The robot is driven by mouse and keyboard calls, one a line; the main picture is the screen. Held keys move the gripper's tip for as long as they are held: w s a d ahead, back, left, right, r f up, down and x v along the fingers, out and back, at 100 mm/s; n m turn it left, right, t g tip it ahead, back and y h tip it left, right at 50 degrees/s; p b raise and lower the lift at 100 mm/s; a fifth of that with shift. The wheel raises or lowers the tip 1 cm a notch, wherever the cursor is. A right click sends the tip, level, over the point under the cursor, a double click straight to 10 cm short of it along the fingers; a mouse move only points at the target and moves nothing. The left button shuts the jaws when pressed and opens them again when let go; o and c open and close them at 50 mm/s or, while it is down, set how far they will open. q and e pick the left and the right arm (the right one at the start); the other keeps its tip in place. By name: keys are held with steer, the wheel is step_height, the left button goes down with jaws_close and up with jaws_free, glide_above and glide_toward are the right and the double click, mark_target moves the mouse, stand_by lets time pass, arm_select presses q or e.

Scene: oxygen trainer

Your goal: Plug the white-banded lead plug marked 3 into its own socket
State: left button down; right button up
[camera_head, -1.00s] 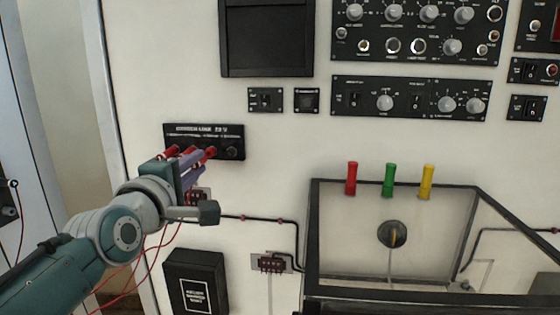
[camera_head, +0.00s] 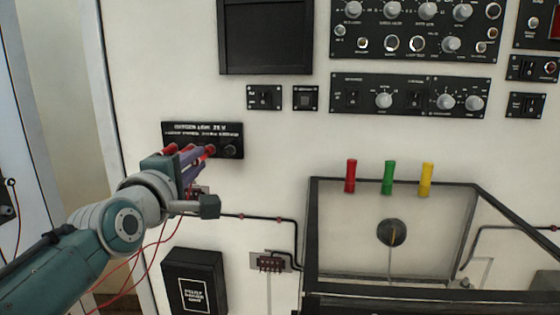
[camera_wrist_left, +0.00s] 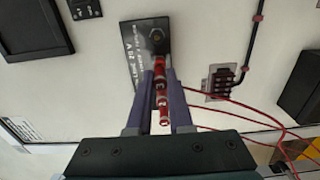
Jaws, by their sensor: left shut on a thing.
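My left gripper (camera_head: 203,157) is shut at the front of the black lamp panel (camera_head: 172,129). It holds a red lead plug with white bands (camera_head: 209,152), pointed at the panel's socket row. In the left wrist view, red banded pieces (camera_wrist_left: 162,90) line up between the two purple fingers (camera_wrist_left: 161,96); I cannot tell how many plugs these are, nor read a number surely. More red plugs (camera_head: 170,149) show at the panel's left. A dark socket (camera_head: 231,151) at the right end is empty. Whether the held plug's tip is in a socket is hidden. My right gripper is not in view.
Thin red leads (camera_head: 137,256) hang below the gripper. A small terminal block (camera_head: 270,263) and a black box (camera_head: 195,282) are lower on the wall. A dark-framed case (camera_head: 312,240) stands at the right, with red, green and yellow pieces (camera_head: 388,178) above it.

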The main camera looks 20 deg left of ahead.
arm_select(q)
steer(key=shift+b+x, duration=0.7)
steer(key=shift+x, duration=0.1)
steer(key=c, duration=0.7)
jaws_free()
steer(key=shift+c, duration=0.2)
steer(key=shift+s+d, duration=0.2)
steer(key=shift+s, duration=0.35)
steer(key=b+v, duration=0.1)
steer(key=v, duration=0.7)
steer(key=shift+s, duration=0.35)
steer(key=shift+d, duration=0.1)
